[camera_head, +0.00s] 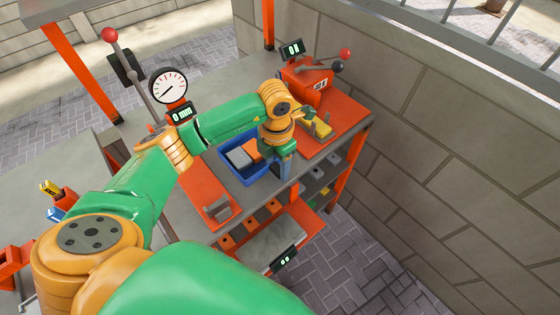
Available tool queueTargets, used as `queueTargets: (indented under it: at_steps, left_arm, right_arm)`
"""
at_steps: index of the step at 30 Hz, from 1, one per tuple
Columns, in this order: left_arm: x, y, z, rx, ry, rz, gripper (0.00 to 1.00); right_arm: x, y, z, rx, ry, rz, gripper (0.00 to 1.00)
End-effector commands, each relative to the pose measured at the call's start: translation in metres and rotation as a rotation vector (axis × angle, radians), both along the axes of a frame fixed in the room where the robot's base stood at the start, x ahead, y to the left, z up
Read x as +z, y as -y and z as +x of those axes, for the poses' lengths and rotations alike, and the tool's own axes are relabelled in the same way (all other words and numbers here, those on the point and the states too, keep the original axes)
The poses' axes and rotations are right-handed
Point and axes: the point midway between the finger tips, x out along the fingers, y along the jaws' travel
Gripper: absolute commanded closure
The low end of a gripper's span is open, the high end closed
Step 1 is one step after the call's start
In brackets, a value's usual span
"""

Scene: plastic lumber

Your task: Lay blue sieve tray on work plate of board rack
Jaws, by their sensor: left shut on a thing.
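The blue tray (232,171) sits on the grey bench top, with a grey block and an orange block showing inside its walls. My left gripper (284,172) points down at the tray's right end. It is shut, with blue showing at its fingers; the exact grip is hidden by the wrist. An orange and grey rack (250,223) with slots and shelves runs along the bench's front. A grey plate (272,246) with a small digital display sticks out below it; I cannot tell whether this is the work plate. My right gripper is not in view.
An orange machine (306,86) with levers stands at the back right, with a yellow piece (319,127) in front. A dial gauge (168,85) and a lever press stand at the back left. An orange fixture (212,197) lies left of the tray. A block wall (440,130) closes the right.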

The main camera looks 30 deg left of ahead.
Motion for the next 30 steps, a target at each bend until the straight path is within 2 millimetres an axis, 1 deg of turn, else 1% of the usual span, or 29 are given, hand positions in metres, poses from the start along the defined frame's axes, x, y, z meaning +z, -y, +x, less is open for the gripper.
queueTargets:
  at_steps: [7, 9, 11, 18, 20, 30]
  left_arm:
    - [0.000, 0.000, 0.000, -0.001, 0.001, 0.000, 1.00]
    - [-0.001, 0.000, 0.000, -0.003, 0.003, 0.000, 1.00]
    - [-0.006, 0.001, 0.000, -0.004, 0.001, 0.000, 1.00]
    - [-0.034, 0.001, 0.000, -0.004, 0.002, -0.001, 1.00]
    - [-0.037, 0.000, 0.000, -0.004, 0.002, -0.001, 1.00]
    - [-0.036, 0.000, 0.000, -0.004, 0.002, -0.001, 1.00]
  right_arm:
    - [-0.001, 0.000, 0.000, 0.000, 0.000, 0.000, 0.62]
    - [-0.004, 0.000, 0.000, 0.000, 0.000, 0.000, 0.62]
    - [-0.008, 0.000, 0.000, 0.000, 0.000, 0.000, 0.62]
    - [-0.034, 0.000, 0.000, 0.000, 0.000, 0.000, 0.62]
    - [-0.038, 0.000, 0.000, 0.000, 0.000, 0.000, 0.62]
    - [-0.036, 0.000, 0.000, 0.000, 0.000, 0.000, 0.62]
